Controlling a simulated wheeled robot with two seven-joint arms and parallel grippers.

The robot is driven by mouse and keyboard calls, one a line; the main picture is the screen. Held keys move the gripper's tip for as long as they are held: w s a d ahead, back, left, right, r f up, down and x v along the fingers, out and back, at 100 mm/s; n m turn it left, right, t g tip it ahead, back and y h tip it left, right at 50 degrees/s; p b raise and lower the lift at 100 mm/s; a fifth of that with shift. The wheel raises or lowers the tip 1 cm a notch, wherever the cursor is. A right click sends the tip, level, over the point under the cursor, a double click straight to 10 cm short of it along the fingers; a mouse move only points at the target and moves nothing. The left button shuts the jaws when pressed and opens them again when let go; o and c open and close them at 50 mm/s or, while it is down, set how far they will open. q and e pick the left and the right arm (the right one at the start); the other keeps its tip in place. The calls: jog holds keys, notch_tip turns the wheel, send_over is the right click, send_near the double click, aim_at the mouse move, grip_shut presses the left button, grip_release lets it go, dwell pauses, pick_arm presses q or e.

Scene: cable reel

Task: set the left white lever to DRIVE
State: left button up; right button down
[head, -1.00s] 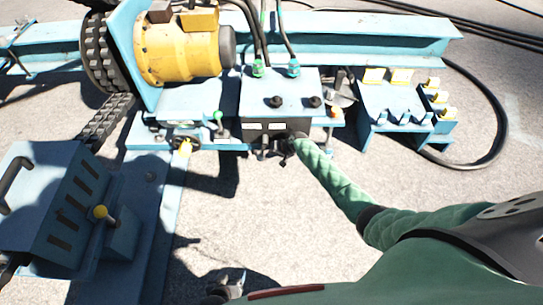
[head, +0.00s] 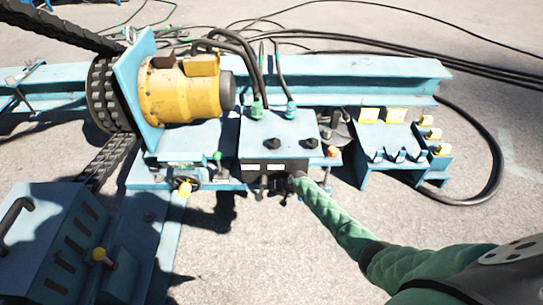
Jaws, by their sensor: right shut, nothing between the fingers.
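The blue control box (head: 278,135) stands in the middle, with two black knobs on its top and pale plates on its dark front face (head: 266,168). Small dark handles hang under that front face. I cannot pick out a white lever or read its setting; that part is small and in shade. My right gripper (head: 289,187), dark at the end of my green-sleeved arm, is shut and empty at the right part of the box's lower front. I cannot tell whether it touches a handle. My left gripper is out of view.
A yellow motor (head: 182,92) and chain wheel (head: 106,95) stand left of the box. A yellow-handled valve (head: 184,188) and green-knobbed lever (head: 217,157) are nearby. A blue stand with yellow switches (head: 392,148) is at right. A cabinet (head: 50,240) fills the lower left.

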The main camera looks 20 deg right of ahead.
jog(key=s+d+r+n+g+h+p, duration=0.1)
jog(key=s+d+r+h+p, duration=0.15)
jog(key=r, duration=0.45)
jog(key=s+d+r+n+g+h+p, duration=0.1)
jog(key=s+d+r+h+p, duration=0.2)
jog(key=r, duration=0.5)
jog(key=w+a+r+n, duration=0.1)
jog(key=a+r+n, duration=0.1)
jog(key=r, duration=0.6)
jog(key=a+r+n+t+p, duration=0.1)
jog(key=a+r+n, duration=0.2)
jog(key=a+r, duration=0.2)
jog(key=shift+w+r+t+h, duration=0.3)
jog(key=shift+w+r+h, duration=0.1)
jog(key=shift+r, duration=1.2)
